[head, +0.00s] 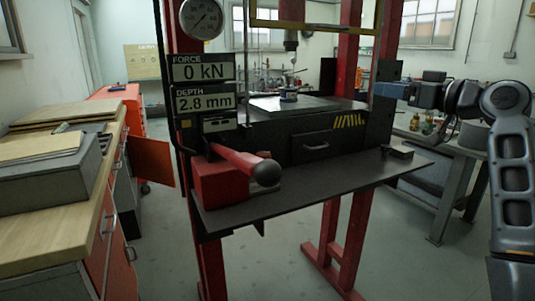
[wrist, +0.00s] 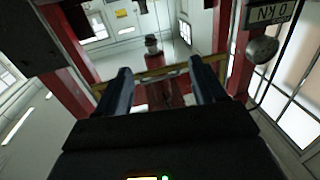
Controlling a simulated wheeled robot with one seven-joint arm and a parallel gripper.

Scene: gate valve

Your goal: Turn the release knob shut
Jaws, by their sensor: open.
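A red and black press stands in the middle of the head view. A red lever (head: 235,160) with a black ball end (head: 266,172) rises from a red pump block (head: 221,180) on its front shelf. I cannot pick out a release knob with certainty; it may be hidden or too small. My gripper (head: 382,89) is at the right of the press, near its right upright, well away from the pump block. In the wrist view my gripper (wrist: 160,68) has its two fingers apart, with nothing held between them. A yellow bar (wrist: 165,70) of the press shows beyond the fingers.
The press carries a round gauge (head: 202,18) and a display reading 0 kN and 2.8 mm (head: 203,85). Its black shelf (head: 320,190) juts forward. A wooden bench (head: 85,185) stands at left, a grey workbench (head: 455,155) at right. Floor in front is clear.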

